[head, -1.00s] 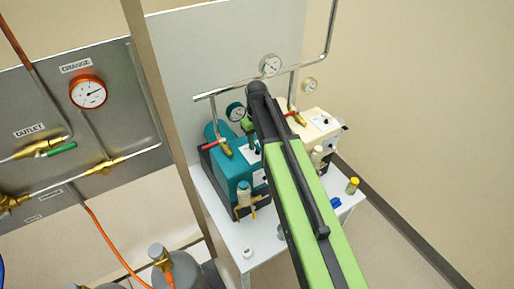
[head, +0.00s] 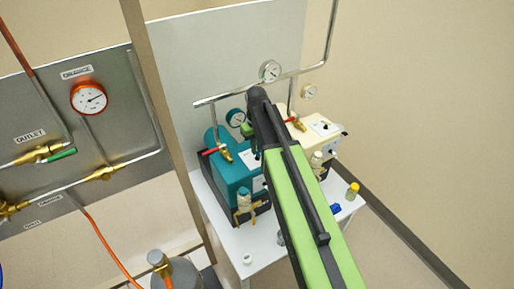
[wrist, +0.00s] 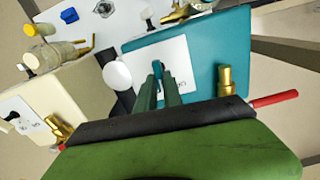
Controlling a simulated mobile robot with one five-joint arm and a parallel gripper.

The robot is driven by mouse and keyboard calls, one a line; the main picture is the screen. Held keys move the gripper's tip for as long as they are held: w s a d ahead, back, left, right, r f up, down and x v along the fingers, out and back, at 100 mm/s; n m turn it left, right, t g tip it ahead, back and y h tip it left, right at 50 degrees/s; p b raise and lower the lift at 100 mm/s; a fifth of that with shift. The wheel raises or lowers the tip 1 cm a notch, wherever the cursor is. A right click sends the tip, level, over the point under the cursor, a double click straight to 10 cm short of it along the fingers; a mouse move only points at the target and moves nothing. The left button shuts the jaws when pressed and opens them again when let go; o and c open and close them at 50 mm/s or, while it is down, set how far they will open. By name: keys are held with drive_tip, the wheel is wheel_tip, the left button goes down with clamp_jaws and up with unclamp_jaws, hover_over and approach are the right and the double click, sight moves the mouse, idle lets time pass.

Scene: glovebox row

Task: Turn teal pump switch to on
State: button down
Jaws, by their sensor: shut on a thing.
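The teal pump (head: 229,172) stands on the white cart, and its top with a white label plate (wrist: 135,62) fills the middle of the wrist view. My gripper (wrist: 158,78) is over that plate. Its two narrow green fingers are shut on the small dark switch lever (wrist: 157,68), which is mostly hidden between the tips. The plate's lettering is partly covered, so I cannot read the switch position. In the head view my gripper (head: 250,138) reaches down to the pump top, and my arm hides the switch.
A cream pump (head: 312,128) stands right of the teal one. A red-handled valve (head: 211,151) and brass fitting (wrist: 225,82) are close to the gripper. Pipes and gauges (head: 270,71) rise behind. A yellow-capped bottle (head: 352,191) stands at the cart's right.

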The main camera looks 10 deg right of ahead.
drive_tip(key=shift+d+m, duration=0.15)
drive_tip(key=shift+m, duration=2.35)
drive_tip(key=c, duration=1.5)
unclamp_jaws()
wheel_tip(320, 180, up, 17)
drive_tip(key=p, duration=1.7)
drive_tip(key=shift+r, duration=0.15)
